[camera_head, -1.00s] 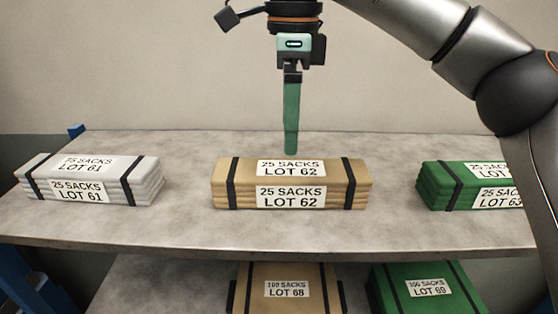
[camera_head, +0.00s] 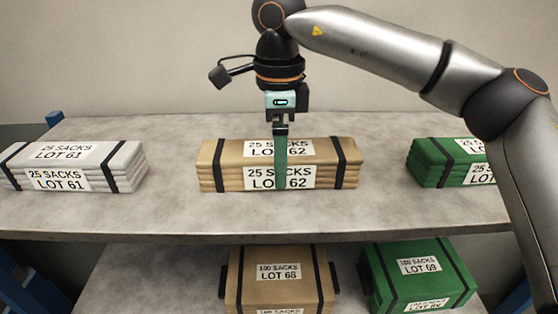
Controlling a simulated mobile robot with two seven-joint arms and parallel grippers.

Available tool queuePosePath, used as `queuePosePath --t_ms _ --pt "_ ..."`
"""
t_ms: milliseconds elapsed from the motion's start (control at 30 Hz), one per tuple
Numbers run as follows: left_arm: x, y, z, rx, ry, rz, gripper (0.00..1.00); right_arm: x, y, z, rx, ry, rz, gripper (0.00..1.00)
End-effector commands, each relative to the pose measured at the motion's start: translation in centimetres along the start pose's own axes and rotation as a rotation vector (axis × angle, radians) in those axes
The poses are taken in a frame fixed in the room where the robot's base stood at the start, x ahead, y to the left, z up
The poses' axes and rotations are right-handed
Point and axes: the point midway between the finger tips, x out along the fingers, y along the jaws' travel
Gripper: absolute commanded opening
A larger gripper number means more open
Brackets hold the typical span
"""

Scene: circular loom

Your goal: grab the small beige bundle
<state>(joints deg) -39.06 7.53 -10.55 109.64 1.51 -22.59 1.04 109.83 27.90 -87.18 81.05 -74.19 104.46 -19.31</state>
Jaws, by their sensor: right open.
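The small beige bundle (camera_head: 223,176), marked 25 SACKS LOT 62 and bound with two black straps, lies in the middle of the upper shelf. My right gripper (camera_head: 281,172) points straight down at the middle of this bundle, with its arm coming in from the right. One green finger shows in front of the bundle's front face and covers part of its labels. The other finger is hidden, and I cannot tell whether the visible one touches the bundle. The right gripper is open. My left gripper is out of view.
A white bundle (camera_head: 118,158) lies to the left on the upper shelf (camera_head: 180,222) and a green bundle (camera_head: 427,164) to the right, with bare shelf between. Below are a larger beige bundle (camera_head: 278,290) and a larger green bundle (camera_head: 420,287). A wall stands behind.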

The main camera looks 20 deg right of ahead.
Motion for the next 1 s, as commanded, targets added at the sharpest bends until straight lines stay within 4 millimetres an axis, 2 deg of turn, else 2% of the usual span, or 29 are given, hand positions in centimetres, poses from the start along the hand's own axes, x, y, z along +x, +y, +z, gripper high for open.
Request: queuePosePath --t_ms 100,367,1000 --pt "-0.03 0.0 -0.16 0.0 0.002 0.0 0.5 1.08 0.04 -0.04 0.0 0.001 0.002 1.0" --pt "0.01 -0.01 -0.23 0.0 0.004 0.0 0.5 1.24 0.02 0.0 0.0 -0.001 0.001 0.99" --pt "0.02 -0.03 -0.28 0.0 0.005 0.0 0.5 1.16 0.02 0.02 0.0 -0.001 0.0 0.27"
